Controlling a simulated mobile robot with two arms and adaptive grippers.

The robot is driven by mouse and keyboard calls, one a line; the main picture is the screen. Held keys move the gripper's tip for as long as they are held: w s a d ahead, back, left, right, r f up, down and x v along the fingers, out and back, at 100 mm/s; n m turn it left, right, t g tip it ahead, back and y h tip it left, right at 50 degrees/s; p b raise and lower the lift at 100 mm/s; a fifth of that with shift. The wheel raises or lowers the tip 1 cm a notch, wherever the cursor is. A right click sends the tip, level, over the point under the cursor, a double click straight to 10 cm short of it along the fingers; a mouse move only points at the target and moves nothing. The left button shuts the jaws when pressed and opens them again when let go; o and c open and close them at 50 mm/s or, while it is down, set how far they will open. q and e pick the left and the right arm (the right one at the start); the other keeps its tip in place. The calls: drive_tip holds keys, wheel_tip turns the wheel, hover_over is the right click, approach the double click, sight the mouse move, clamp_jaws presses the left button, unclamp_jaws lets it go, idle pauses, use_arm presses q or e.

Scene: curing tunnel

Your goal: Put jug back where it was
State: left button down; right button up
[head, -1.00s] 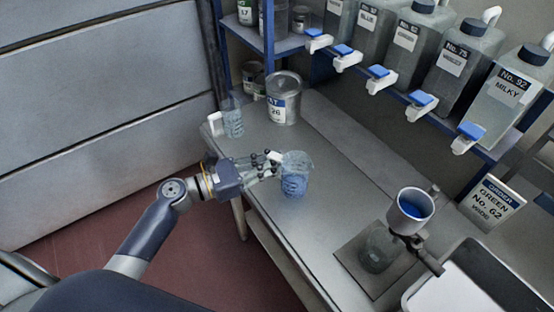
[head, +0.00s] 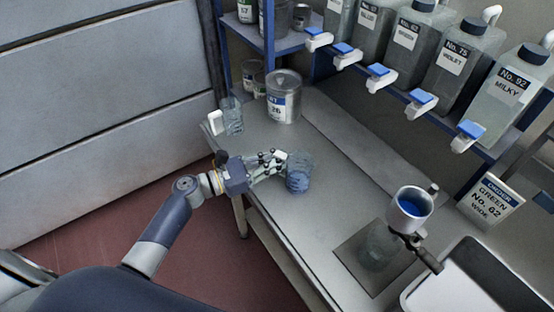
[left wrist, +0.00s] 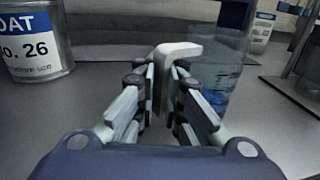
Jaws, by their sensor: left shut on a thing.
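The jug (head: 299,180) is clear with blue liquid in it. It is over the near part of the metal bench, and I cannot tell whether it touches the top. My left gripper (head: 278,162) comes in from the left and is shut on the jug's pale handle. In the left wrist view the fingers (left wrist: 163,95) close around the white handle (left wrist: 178,50), with the jug's clear body (left wrist: 215,80) to their right. A second clear jug (head: 233,117) with a white handle stands at the bench's left end. My right gripper is not in view.
A labelled No. 26 can (head: 283,98) stands behind the jug. A cup of blue liquid (head: 410,208) is held above a glass vessel (head: 376,245) on a dark mat (head: 350,255). Tapped containers (head: 462,55) line the shelf. The bench between jug and mat is clear.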

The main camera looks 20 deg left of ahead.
use_arm(q)
drive_tip(key=c, duration=1.7)
unclamp_jaws()
drive_tip(key=shift+f, duration=0.1)
drive_tip(key=b+v, duration=0.2)
drive_tip(key=v, duration=1)
drive_tip(key=shift+s, duration=0.1)
